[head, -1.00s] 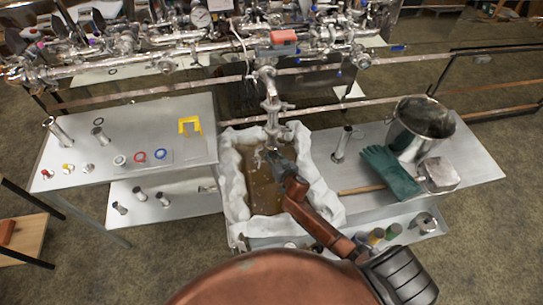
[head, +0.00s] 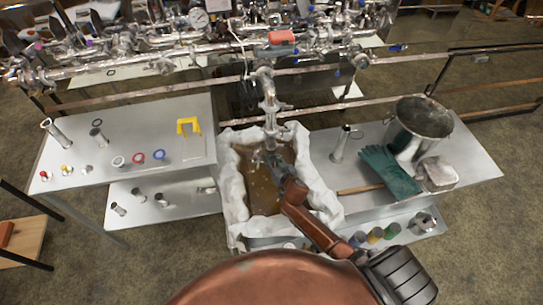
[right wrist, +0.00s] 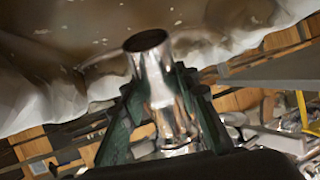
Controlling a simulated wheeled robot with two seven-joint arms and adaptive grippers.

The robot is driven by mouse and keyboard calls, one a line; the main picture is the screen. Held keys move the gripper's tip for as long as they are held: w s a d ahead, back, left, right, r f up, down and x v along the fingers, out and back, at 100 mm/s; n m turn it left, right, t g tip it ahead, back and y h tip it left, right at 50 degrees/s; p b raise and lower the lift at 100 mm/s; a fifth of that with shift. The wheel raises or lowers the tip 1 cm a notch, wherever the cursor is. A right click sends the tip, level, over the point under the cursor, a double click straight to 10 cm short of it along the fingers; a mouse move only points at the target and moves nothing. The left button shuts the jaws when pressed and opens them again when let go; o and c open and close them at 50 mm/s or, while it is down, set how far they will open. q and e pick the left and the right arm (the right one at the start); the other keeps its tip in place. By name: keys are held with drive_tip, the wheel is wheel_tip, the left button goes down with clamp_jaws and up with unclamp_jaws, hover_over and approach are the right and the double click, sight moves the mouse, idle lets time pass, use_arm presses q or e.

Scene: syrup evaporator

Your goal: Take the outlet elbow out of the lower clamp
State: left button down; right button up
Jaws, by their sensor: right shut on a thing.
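The vertical steel outlet pipe (head: 269,92) comes down from the valve line over the lined basin, with clamp fittings (head: 274,129) near its lower end. My right gripper (head: 262,158) is just below these fittings, over the brown liquid. In the right wrist view my right gripper (right wrist: 160,118) has its dark green fingers shut on the shiny steel outlet elbow (right wrist: 160,85). One round open end of the elbow points away from the gripper. I cannot tell whether the elbow still touches the lower clamp. My left gripper is not in view.
The basin has a crumpled white lining (head: 232,185) and brown liquid (head: 262,195). A left bench (head: 125,130) holds small rings and tubes. On the right bench stand a steel bucket (head: 420,128), a green glove (head: 388,172) and an upright tube (head: 341,143).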

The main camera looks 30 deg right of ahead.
drive_tip(key=shift+f, duration=0.15)
drive_tip(key=shift+s+a+f, duration=0.15)
drive_tip(key=shift+s+a, duration=0.2)
drive_tip(key=shift+s, duration=0.25)
drive_tip(key=shift+s+a+f, duration=0.1)
drive_tip(key=shift+s+a, duration=0.25)
drive_tip(key=shift+s, duration=0.3)
drive_tip(key=shift+s+a+f, duration=0.15)
drive_tip(key=shift+s+a, duration=0.2)
drive_tip(key=shift+s, duration=0.25)
drive_tip(key=shift+s+a, duration=0.15)
drive_tip(key=shift+s, duration=0.15)
drive_tip(key=s+a+p, duration=0.1)
drive_tip(key=s+a, duration=0.3)
drive_tip(key=s, duration=0.5)
drive_tip(key=shift+s+a+f, duration=0.15)
drive_tip(key=shift+a, duration=0.05)
